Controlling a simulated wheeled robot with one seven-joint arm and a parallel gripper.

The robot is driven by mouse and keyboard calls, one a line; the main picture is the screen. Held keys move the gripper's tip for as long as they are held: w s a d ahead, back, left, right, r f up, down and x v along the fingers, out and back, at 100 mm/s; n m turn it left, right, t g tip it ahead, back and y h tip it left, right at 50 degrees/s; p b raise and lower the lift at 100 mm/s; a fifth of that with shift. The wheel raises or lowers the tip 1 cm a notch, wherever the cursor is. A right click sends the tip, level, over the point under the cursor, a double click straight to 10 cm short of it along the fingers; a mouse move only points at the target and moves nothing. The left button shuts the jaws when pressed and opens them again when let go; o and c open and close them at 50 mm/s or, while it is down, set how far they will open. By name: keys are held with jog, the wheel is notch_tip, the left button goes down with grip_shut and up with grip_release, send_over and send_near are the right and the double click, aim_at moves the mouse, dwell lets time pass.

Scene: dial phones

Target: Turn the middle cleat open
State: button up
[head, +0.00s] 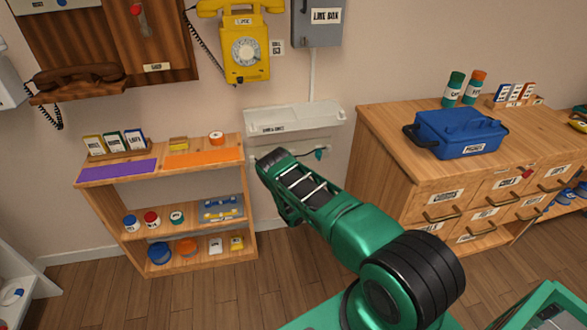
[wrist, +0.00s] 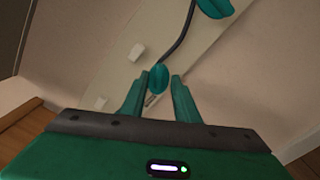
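In the wrist view a teal cleat (wrist: 158,79) stands against a pale panel (wrist: 95,75), between the tips of my gripper (wrist: 159,82). The two green fingers are apart, one on each side of it. I cannot tell whether they touch it or how deep it sits between them. A second teal piece (wrist: 214,6) is cut off at the top edge, with a dark cord beside it. In the head view a teal piece (head: 320,154) shows under the white wall box (head: 292,119). My arm hides the fingers and the other cleat there.
A wooden shelf (head: 165,219) with small jars and boxes stands left of my arm. A wooden drawer cabinet (head: 385,150) with a blue case (head: 455,135) stands to the right. A yellow phone (head: 244,50) hangs above. White pegs (wrist: 137,52) stick out of the panel near the fingers.

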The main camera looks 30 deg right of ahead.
jog(key=v, duration=1)
jog(key=shift+s, duration=0.3)
dwell(0.6)
dwell(0.5)
